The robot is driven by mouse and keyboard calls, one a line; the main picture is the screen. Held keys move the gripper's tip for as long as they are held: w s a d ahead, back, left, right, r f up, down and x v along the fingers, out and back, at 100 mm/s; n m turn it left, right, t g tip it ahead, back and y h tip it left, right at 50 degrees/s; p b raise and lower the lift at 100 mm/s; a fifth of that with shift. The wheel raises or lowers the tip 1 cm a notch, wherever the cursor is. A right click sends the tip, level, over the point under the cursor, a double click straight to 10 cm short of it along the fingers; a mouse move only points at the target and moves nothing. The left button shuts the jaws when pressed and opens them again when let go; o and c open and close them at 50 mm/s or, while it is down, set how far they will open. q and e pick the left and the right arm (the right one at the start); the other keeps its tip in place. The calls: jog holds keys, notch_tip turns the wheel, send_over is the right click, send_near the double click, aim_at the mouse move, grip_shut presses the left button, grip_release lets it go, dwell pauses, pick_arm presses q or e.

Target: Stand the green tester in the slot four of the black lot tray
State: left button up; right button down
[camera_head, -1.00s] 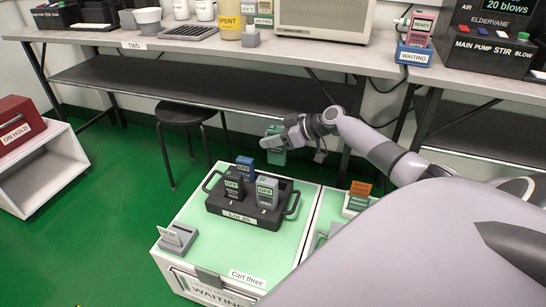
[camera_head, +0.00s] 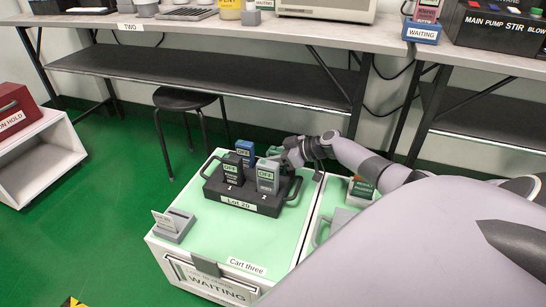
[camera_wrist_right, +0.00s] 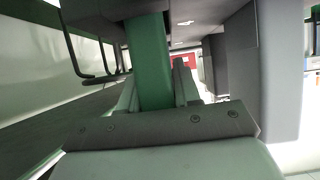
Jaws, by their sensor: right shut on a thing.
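The green tester (camera_head: 273,152) is in my right gripper (camera_head: 284,154), at the back right of the black lot tray (camera_head: 211,192). The wrist view shows its green body (camera_wrist_right: 149,62) in the right gripper (camera_wrist_right: 150,105). The tray holds a dark grey tester (camera_head: 232,172) at front left, a blue tester (camera_head: 245,148) at back left and a lighter grey tester (camera_head: 267,183) at front right. The grey tester and my gripper hide the back right slot, so I cannot tell whether the green tester's lower end is in it. My left gripper is not in view.
The tray stands on the pale green top of Cart three (camera_head: 215,235). A grey holder with a card (camera_head: 174,225) is at the cart's front left. A second green top with an orange-and-green device (camera_head: 361,188) adjoins on the right. A black stool (camera_head: 184,98) stands behind.

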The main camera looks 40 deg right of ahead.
jog(key=c, duration=0.8)
grip_release()
jog(key=shift+s+d+r, duration=0.1)
jog(key=shift+s+r, duration=0.1)
pick_arm(q)
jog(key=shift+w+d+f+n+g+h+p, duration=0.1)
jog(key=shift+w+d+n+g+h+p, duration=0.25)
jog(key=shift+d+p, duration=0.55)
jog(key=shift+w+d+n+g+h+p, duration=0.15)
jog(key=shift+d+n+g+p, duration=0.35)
jog(key=shift+p, duration=0.8)
pick_arm(e)
jog(key=shift+v, duration=5.8)
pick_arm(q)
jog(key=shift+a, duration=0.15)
pick_arm(e)
jog(key=shift+f, duration=0.1)
